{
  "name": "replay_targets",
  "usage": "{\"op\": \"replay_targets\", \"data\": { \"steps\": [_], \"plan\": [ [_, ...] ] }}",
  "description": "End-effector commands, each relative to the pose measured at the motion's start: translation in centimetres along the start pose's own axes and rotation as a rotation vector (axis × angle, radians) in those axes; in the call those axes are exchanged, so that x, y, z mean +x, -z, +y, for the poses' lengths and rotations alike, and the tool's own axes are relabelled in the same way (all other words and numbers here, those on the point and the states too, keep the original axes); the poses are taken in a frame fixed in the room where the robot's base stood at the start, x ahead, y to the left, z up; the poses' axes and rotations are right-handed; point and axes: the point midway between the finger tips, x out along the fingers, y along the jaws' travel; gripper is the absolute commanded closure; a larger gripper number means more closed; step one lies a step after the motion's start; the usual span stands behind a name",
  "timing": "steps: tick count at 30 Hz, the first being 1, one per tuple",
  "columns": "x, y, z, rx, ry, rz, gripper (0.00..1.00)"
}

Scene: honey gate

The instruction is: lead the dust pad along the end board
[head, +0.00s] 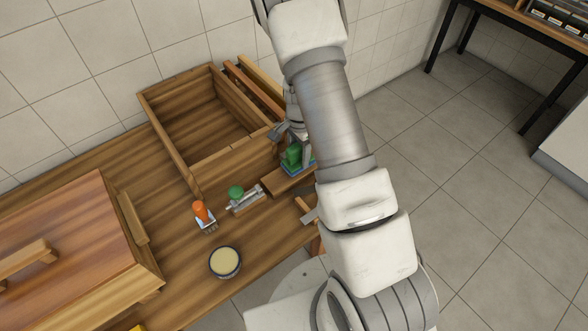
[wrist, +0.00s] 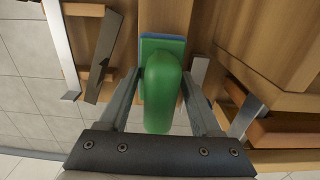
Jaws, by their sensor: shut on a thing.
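The dust pad, a green handle (wrist: 163,95) on a blue base (wrist: 163,38), is held in my gripper (wrist: 163,80). The fingers lie on both sides of the green handle. In the head view the pad (head: 292,158) shows at the right front corner of the open wooden box, partly covered by my gripper (head: 292,140). A wooden end board (head: 240,163) forms the near side of that box. In the wrist view a wooden surface (wrist: 163,14) lies just beyond the blue base; I cannot tell whether they touch.
On the bench stand a green-knobbed metal tool (head: 243,199), an orange-handled brush-like tool (head: 203,217) and a bowl of cream-coloured stuff (head: 225,262). A lidded wooden box (head: 65,235) fills the left. Wooden bars (head: 255,88) lie along the open box's right side. Floor lies open at right.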

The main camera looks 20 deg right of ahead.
Motion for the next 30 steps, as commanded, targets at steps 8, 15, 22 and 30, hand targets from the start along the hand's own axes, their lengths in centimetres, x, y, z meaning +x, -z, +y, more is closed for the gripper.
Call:
{"op": "replay_targets", "data": {
  "steps": [8, 15, 22, 30],
  "plan": [
    [0.2, -0.1, 0.0, -0.001, 0.0, 0.0, 1.0],
    [1.1, -0.1, 0.0, -0.002, 0.001, 0.0, 1.0],
    [1.3, -0.1, 0.0, -0.002, 0.001, 0.0, 1.0],
    [1.5, -0.1, -0.1, -0.002, 0.001, 0.0, 1.0]
  ]
}}
